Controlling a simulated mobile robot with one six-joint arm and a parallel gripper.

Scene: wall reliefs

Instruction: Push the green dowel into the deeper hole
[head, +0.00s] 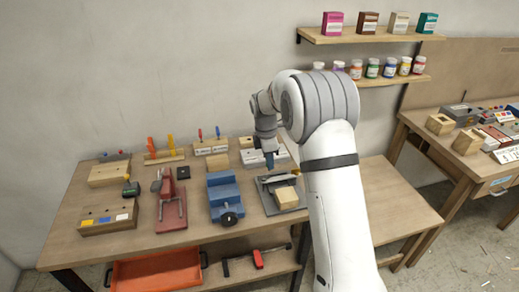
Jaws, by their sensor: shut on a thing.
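My gripper (269,158) points down at the back right of the workbench, just above or in front of a pale grey block (251,160). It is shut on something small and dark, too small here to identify. I cannot make out a green dowel for certain. The deeper hole cannot be told either; any holes in the grey block are too small to see or are hidden by my gripper.
On the workbench (150,240) stand a blue vise (224,192), a red tool (171,207), a grey tray with a wooden block (287,196) and a labelled block (108,217). Shelves (365,37) hang at the upper right. Another table (450,155) stands right.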

